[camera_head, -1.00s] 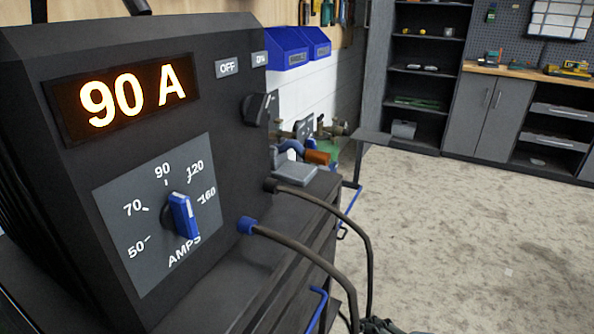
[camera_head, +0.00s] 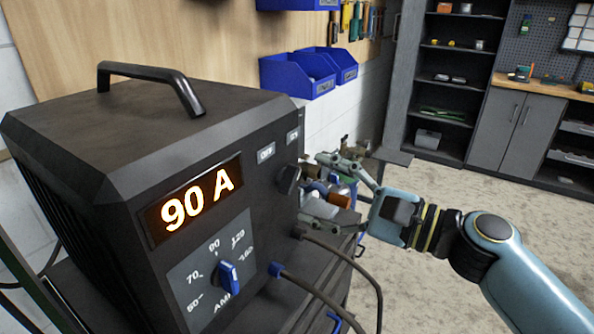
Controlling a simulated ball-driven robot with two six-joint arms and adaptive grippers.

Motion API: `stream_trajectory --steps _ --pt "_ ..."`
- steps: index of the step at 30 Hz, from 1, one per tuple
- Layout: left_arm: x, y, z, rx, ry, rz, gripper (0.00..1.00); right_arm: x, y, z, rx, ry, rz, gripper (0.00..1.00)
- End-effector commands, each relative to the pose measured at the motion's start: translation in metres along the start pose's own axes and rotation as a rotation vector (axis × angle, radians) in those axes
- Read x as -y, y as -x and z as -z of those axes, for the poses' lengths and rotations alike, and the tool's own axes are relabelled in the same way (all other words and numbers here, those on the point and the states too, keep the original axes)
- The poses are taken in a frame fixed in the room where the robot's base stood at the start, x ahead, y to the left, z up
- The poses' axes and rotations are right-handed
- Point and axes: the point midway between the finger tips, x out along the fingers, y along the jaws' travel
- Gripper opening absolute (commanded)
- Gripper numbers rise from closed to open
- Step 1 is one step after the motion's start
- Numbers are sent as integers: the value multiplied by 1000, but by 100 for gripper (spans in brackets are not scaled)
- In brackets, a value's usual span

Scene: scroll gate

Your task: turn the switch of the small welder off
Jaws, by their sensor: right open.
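The small welder (camera_head: 95,150) is a dark box with a carry handle on top and a lit "90 A" display. Its switch (camera_head: 288,180) is a small black knob on the front face, below the OFF label (camera_head: 266,152) and a second small label (camera_head: 293,136). Which label the switch points at is too small to tell. My right gripper (camera_head: 316,190) is open and empty, its fingers pointing left toward the switch from its right side. A small gap seems to lie between them; contact cannot be told for sure. My left gripper is out of view.
The blue amps knob (camera_head: 229,279) sits low on the welder's front. Two cables (camera_head: 345,265) come out of the front below the switch. Blue bins (camera_head: 300,75) hang on the wall behind. Clutter with an orange piece lies behind my right gripper. The floor at right is open.

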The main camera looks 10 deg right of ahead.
Motion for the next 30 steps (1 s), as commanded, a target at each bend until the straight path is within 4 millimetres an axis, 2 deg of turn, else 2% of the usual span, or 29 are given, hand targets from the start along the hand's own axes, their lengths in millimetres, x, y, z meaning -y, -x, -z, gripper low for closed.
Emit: stream_trajectory --steps 3,7,12,19,30 --pt "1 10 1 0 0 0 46 3 -23 -2 1 -2 2 69" --pt "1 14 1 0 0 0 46 1 -38 0 -1 -1 1 69" --pt "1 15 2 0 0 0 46 0 -46 0 -1 1 -2 69" --pt "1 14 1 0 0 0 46 -1 -46 1 -1 1 -2 68" --pt "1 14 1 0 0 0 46 -1 -46 1 -2 1 -2 20"
